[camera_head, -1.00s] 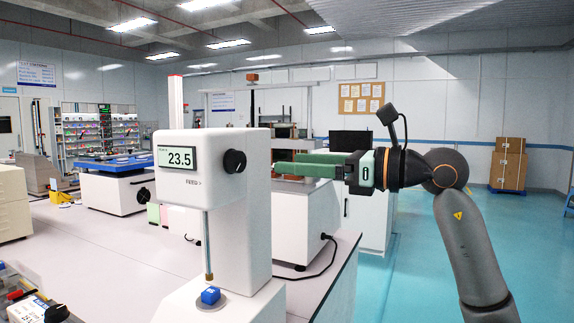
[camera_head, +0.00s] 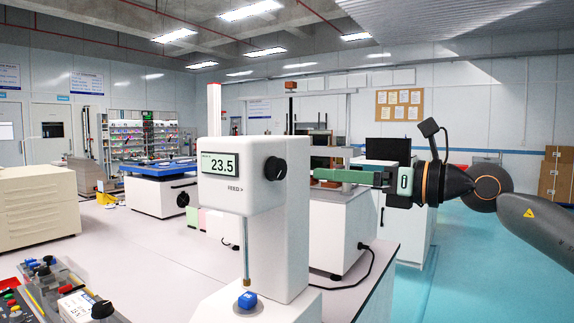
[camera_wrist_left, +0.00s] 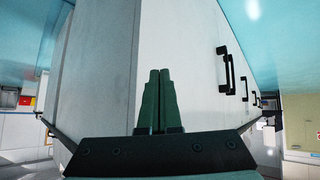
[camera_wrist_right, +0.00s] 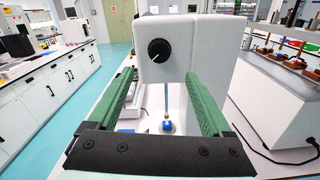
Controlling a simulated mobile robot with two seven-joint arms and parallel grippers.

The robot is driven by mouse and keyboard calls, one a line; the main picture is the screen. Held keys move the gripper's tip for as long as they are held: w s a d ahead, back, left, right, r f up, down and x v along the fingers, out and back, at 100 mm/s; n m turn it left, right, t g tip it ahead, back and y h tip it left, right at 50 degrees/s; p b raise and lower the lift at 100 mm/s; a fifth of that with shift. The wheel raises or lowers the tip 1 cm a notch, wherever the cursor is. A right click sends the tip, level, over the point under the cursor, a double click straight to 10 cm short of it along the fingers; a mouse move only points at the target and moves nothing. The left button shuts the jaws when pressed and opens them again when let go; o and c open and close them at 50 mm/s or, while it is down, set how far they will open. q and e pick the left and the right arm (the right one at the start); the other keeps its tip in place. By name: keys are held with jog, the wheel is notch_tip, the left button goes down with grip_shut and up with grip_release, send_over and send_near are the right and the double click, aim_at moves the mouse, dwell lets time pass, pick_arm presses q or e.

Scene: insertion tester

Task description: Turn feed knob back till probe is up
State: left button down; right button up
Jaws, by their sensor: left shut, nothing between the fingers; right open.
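The white insertion tester (camera_head: 216,202) stands on the bench with its display (camera_head: 219,167) reading 23.5. Its black feed knob (camera_head: 275,168) is on the side facing my right gripper and shows in the right wrist view (camera_wrist_right: 159,50). The thin probe (camera_head: 246,262) hangs above a blue block (camera_head: 247,300) on the base; I cannot tell whether they touch. My right gripper (camera_head: 316,175) is open and empty, pointing at the knob from the right, apart from it. In its wrist view, the knob lies ahead between the fingers. My left gripper (camera_wrist_left: 159,74) is shut and empty, away from the tester.
Another white machine (camera_head: 338,225) stands behind the right gripper. The left gripper faces a white cabinet (camera_wrist_left: 185,60) with black handles. Open teal floor lies right.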

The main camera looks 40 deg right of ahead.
aim_at(282, 169)
jog(key=p+x, duration=0.2)
jog(key=x, duration=0.2)
jog(key=p+x, duration=0.3)
jog(key=x, duration=0.1)
jog(key=shift+w+a+r, duration=0.2)
jog(key=shift+w, duration=0.15)
jog(key=shift+w+a+f+p, duration=0.1)
jog(key=shift+w+a+p, duration=0.2)
jog(key=shift+w, duration=0.35)
pick_arm(q)
jog(key=shift+n+y, duration=0.3)
jog(key=shift+y, duration=0.1)
jog(key=a+r, duration=0.1)
jog(key=s+a+r, duration=0.1)
jog(key=a+r, duration=0.1)
jog(key=shift+s+a+r, duration=0.15)
jog(key=shift+s+r, duration=0.05)
pick_arm(e)
jog(key=shift+w+f, duration=0.1)
jog(key=shift+w, duration=0.15)
grip_shut()
